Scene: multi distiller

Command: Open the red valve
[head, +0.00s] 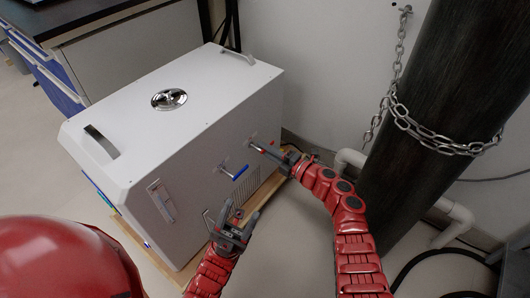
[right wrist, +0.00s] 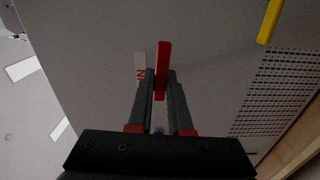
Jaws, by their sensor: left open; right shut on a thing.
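The red valve handle (right wrist: 162,62) is a narrow red bar on the side of the white distiller box (head: 150,100). In the right wrist view it stands between the two fingers of my right gripper (right wrist: 160,88), which is shut on it. In the head view my right gripper (head: 259,149) reaches to the distiller's side, and its fingers largely hide the handle. My left gripper (head: 217,213) is open and empty, in front of the distiller's side and below a blue valve handle (head: 240,173).
A dark cylinder (head: 445,80) with a chain (head: 440,140) stands to the right of my right arm. A white pipe (head: 455,212) runs near its base. A yellow bar (right wrist: 269,20) and a vent grille (right wrist: 275,85) show in the right wrist view.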

